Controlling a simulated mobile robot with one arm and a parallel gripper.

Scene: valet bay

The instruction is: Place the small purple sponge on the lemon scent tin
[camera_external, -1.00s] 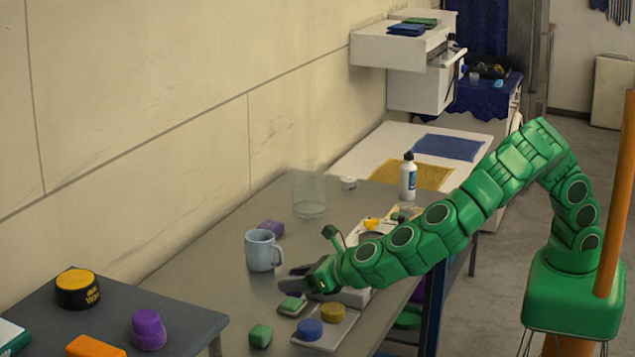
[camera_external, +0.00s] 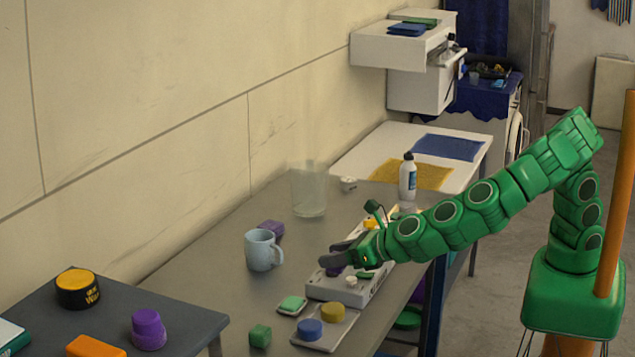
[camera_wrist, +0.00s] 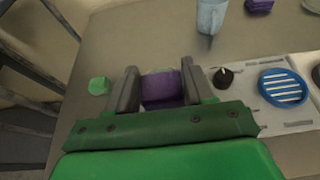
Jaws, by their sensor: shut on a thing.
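My gripper (camera_external: 340,252) is over the long pale panel, with its fingers pointing left. It is shut on a purple block that I take for the small purple sponge (camera_wrist: 162,89), held between the two fingers in the wrist view. In the external view a bit of dark purple (camera_external: 333,271) shows under the fingers. A round yellow piece (camera_external: 332,313) on a small grey tray (camera_external: 325,336) at the table's front could be the lemon scent tin. I cannot read any label on it.
A blue mug (camera_external: 262,250) stands left of my gripper, with another purple block (camera_external: 271,230) behind it. The pale panel (camera_external: 325,290) carries knobs. A blue round piece (camera_external: 309,329), a green block (camera_external: 260,335) and a clear jar (camera_external: 310,190) stand nearby.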

